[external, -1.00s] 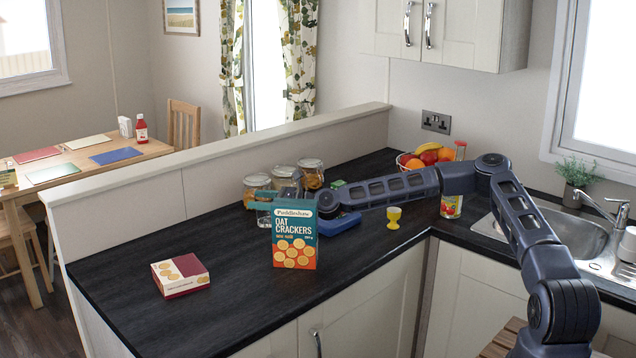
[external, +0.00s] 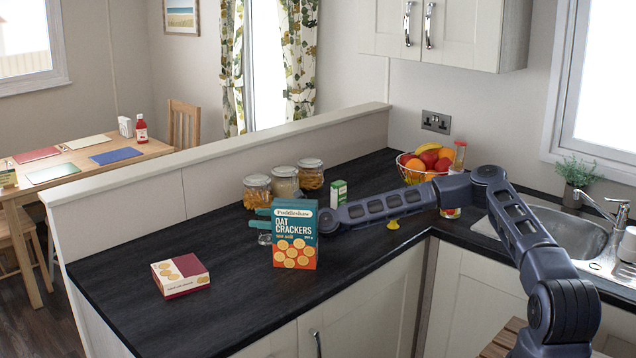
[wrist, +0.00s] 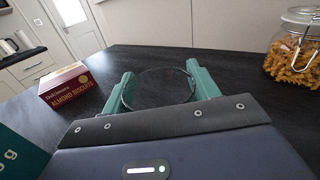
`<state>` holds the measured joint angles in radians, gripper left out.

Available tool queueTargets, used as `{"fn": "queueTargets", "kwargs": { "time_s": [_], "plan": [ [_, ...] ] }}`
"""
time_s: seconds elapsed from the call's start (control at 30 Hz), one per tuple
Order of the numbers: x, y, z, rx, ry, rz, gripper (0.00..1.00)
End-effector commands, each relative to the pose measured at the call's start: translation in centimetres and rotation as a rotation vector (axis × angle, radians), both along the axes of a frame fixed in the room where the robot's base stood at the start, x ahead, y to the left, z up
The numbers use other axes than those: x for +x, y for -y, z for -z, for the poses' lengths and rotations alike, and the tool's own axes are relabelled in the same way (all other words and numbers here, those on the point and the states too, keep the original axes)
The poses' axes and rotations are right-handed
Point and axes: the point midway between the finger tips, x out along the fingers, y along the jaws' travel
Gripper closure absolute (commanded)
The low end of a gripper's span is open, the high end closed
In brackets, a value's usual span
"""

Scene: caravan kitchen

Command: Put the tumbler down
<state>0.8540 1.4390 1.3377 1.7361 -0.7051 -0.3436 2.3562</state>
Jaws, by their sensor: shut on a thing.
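The tumbler (wrist: 158,90) is a clear glass between the two green fingers of my gripper (wrist: 158,76) in the wrist view. My gripper is shut on it. In the external view my gripper (external: 260,219) reaches out behind the oat crackers box, and a small part of the tumbler (external: 265,239) shows just under the fingers, low over the dark counter (external: 130,262). The box hides the rest. I cannot tell whether the tumbler's base touches the counter.
The oat crackers box (external: 295,235) stands right in front of my gripper. An almond biscuits box (external: 180,275) lies front left. Pasta and other jars (external: 284,181) stand behind. A small green carton (external: 339,193), yellow egg cup (external: 393,224) and fruit bowl (external: 411,175) are to the right.

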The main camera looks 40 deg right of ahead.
Motion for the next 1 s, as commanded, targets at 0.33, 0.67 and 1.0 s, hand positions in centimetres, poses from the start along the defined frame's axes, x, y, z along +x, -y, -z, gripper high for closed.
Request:
{"fn": "queueTargets", "kwargs": {
  "time_s": [0.33,0.67,1.0],
  "plan": [
    [0.0,0.0,0.1,0.0,0.0,0.0,0.18],
    [-1.1,0.9,-0.2,0.001,-0.001,0.001,0.18],
    [-5.9,4.3,-0.2,0.001,-0.001,0.001,0.18]
  ]
}}
